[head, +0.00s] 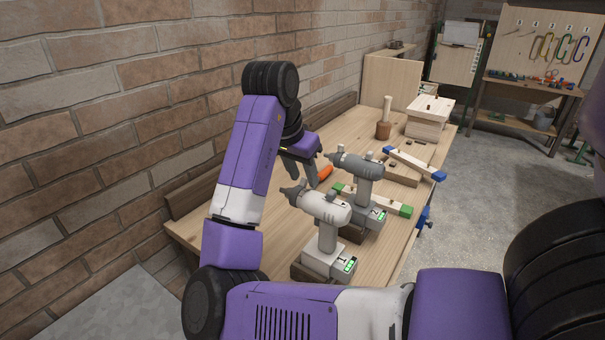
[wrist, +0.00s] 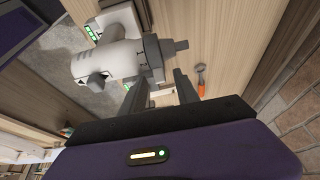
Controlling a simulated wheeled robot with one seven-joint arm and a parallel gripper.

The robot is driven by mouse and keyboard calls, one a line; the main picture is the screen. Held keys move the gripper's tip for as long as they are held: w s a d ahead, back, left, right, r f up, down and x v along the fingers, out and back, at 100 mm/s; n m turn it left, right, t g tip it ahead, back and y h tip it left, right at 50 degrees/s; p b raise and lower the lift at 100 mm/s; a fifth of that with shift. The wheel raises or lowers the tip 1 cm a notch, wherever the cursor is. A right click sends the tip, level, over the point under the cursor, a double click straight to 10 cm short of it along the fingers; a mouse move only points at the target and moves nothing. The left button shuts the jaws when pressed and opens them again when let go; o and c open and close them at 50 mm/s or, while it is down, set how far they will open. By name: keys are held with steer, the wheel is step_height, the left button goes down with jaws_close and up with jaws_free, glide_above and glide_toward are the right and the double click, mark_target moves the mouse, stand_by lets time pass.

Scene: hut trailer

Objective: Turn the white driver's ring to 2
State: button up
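The white driver (head: 325,206) stands upright on its battery base on the workbench, nose toward the wall. In the wrist view the white driver (wrist: 106,62) lies at upper left, with its dark grey ring (wrist: 154,58) in front of the white body and a thin tip beyond. My gripper (head: 310,180) is above the bench just beyond the driver's nose. In the wrist view my gripper (wrist: 160,88) is open and empty, its two dark fingers apart, close to the ring. I cannot tell whether a finger touches it.
A grey driver (head: 360,166) stands just behind the white one. An orange-handled tool (head: 325,172) lies near my gripper. Green-ended (head: 400,209) and blue-ended (head: 413,163) clamps and wood pieces lie to the right. The brick wall (head: 150,90) borders the bench at left.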

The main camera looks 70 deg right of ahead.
mark_target(303, 181)
jaws_close()
steer(key=shift+a, duration=0.1)
steer(key=h+b, duration=0.1)
steer(key=a+h+b, duration=0.1)
steer(key=h, duration=0.1)
steer(key=a+g+h+b, duration=0.1)
steer(key=h, duration=0.1)
steer(key=shift+w+a, duration=0.1)
steer(key=shift+w, duration=0.2)
steer(key=shift+w+a+g+h+b, duration=0.2)
steer(key=shift+a+g+h+b, duration=0.35)
steer(key=shift+h+b, duration=0.85)
steer(key=shift+a, duration=0.15)
jaws_free()
